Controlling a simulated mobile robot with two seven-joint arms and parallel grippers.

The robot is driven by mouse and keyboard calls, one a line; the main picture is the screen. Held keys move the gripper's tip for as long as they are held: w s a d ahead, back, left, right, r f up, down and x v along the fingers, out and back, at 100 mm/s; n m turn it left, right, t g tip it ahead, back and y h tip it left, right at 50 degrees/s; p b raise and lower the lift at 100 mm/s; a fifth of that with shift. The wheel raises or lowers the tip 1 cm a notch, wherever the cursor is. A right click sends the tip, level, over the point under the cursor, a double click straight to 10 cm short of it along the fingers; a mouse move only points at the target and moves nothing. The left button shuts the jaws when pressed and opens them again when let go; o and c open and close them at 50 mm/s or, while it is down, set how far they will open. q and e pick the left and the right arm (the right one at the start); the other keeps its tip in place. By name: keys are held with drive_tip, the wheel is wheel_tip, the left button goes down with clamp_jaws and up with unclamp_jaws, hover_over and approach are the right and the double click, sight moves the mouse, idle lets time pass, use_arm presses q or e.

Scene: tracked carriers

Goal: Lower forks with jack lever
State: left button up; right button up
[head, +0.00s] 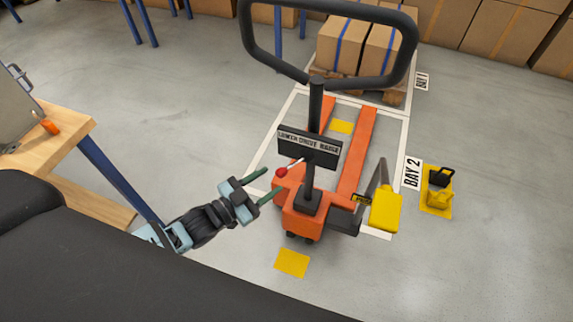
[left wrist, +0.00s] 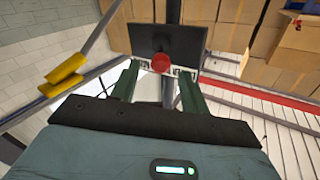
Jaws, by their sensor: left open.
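The orange pallet jack (head: 301,215) stands on the floor with its forks (head: 357,150) pointing away into the Bay 2 outline. Its black loop handle (head: 330,82) rises toward me. The jack lever has a red knob (head: 282,172) and sits just below the black label plate (head: 310,146), which reads lower, drive, raise. My left gripper (head: 262,184) is open, its green fingertips just left of the knob and lever. In the left wrist view the red knob (left wrist: 162,63) shows ahead, between and beyond the two fingers (left wrist: 158,85). I cannot tell whether they touch. My right gripper is not in view.
A yellow pedal-like part (head: 385,210) stands at the jack's right. A yellow-and-black object (head: 439,192) sits on a yellow floor patch further right. Boxes on a pallet (head: 358,47) stand in Bay 1 behind. A wooden bench (head: 62,150) is at the left.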

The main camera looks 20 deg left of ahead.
sight(287, 168)
use_arm(q)
drive_tip(key=x, duration=0.7)
drive_tip(key=shift+w, duration=0.15)
clamp_jaws()
